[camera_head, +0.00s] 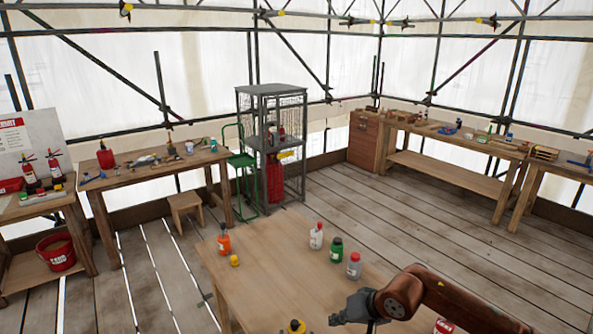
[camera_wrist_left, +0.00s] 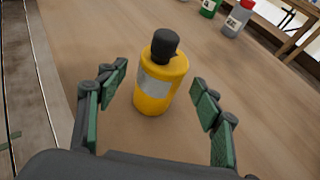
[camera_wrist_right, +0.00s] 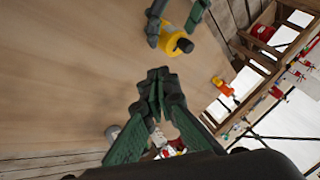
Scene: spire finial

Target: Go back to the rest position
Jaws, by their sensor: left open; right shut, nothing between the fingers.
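My left gripper (camera_wrist_left: 157,80) is open in the left wrist view, with a yellow bottle (camera_wrist_left: 160,85) with a grey band and black cap upright between and beyond its fingers. I see a gap on each side of the bottle. The bottle's top also shows at the bottom edge of the head view (camera_head: 295,327). My right gripper (camera_head: 352,312) is over the table's near right part in the head view. In the right wrist view (camera_wrist_right: 158,78) its green fingers are closed together and empty, apart from the yellow bottle (camera_wrist_right: 173,40).
The wooden table (camera_head: 270,280) also bears an orange bottle (camera_head: 224,241), a small yellow item (camera_head: 234,260), a white bottle (camera_head: 316,237), a green bottle (camera_head: 336,251) and a grey red-capped bottle (camera_head: 354,267). Its middle is clear.

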